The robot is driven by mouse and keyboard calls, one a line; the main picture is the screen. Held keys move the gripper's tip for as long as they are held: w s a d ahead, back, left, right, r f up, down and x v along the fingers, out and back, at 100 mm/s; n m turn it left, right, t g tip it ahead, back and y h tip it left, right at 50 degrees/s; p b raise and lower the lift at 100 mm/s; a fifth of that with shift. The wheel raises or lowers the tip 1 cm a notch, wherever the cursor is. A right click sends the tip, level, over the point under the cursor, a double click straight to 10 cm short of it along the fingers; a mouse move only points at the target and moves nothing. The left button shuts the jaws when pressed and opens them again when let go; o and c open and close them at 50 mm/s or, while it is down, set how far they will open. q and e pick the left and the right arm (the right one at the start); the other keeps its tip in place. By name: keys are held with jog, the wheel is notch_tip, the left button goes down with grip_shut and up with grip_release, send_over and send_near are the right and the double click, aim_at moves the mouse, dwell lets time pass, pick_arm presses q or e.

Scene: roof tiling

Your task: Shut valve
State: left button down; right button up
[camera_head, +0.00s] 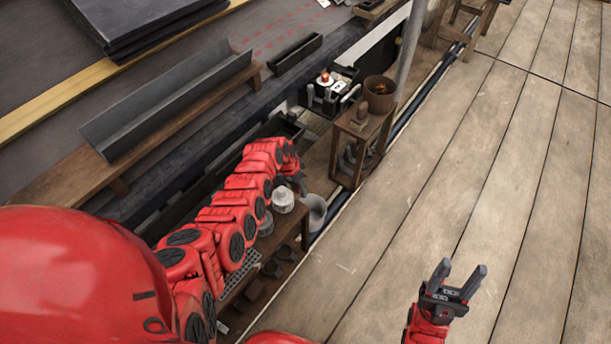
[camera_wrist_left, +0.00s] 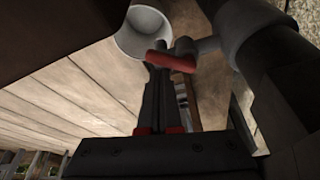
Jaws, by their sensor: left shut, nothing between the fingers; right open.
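The valve shows in the left wrist view as a red lever handle (camera_wrist_left: 172,62) on a grey pipe fitting (camera_wrist_left: 203,46). The handle lies roughly crosswise in that picture. My left gripper (camera_wrist_left: 159,72) is shut and empty, with its fingertips right by the handle; I cannot tell whether they touch. In the head view my left gripper (camera_head: 296,180) is small and partly hidden at the end of the red arm, and I cannot make out the valve handle there. My right gripper (camera_head: 456,282) is open and empty above the plank floor.
A pale, flared pipe mouth (camera_wrist_left: 143,35) is beside the handle in the wrist view. A small wooden stand (camera_head: 345,129) holds a brown pot (camera_head: 380,94). A wooden bench with a long grey trough (camera_head: 165,105) is at the left. The plank floor (camera_head: 480,170) at right is clear.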

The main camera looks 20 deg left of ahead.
pick_arm(q)
jog(key=shift+s+a+p, duration=0.35)
jog(key=shift+p, duration=0.2)
jog(key=shift+s+a, duration=0.1)
jog(key=shift+a, duration=0.2)
dwell(0.4)
jog(key=shift+w+f+b, duration=0.1)
jog(key=shift+w+b, duration=0.2)
jog(key=shift+b, duration=0.05)
jog(key=shift+w+a+b, duration=0.1)
jog(key=shift+w+b, duration=0.4)
jog(key=shift+b, duration=0.15)
